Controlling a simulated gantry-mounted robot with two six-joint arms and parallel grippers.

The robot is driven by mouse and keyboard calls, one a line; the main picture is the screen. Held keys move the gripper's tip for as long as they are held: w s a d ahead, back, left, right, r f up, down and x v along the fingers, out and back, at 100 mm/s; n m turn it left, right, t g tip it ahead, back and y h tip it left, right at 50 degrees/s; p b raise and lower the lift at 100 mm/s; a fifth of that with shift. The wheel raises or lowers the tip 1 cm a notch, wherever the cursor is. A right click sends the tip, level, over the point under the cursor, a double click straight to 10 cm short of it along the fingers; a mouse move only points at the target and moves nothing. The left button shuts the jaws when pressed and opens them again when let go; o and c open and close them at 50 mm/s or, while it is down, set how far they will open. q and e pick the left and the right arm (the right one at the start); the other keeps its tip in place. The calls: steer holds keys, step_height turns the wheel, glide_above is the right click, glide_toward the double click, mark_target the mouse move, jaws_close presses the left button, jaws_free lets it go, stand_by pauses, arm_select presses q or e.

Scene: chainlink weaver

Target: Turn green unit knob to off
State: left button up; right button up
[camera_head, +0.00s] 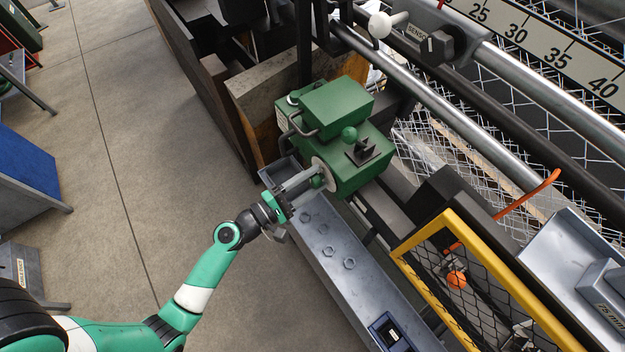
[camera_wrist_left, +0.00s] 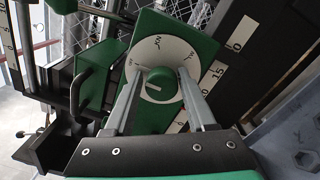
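The dial is seen nearly edge-on in the head view (camera_head: 323,172). My left gripper (camera_head: 309,178) faces the dial. In the left wrist view its two fingers are apart, one on each side of the knob; I cannot tell whether they touch it. My right gripper is out of view.
A grey metal trough (camera_head: 328,245) with several hex nuts runs below the unit. A yellow-framed mesh guard (camera_head: 407,262) stands to the right. Steel rails and a numbered scale (camera_head: 560,52) lie at upper right. The floor at left is open.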

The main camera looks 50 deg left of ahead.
arm_select(q)
steer(key=shift+o, duration=1.1)
steer(key=shift+f, duration=0.1)
steer(key=shift+s, duration=0.25)
steer(key=s+a+b, duration=0.1)
steer(key=s, duration=1)
steer(key=shift+f+b, duration=0.15)
steer(key=shift+b, duration=0.15)
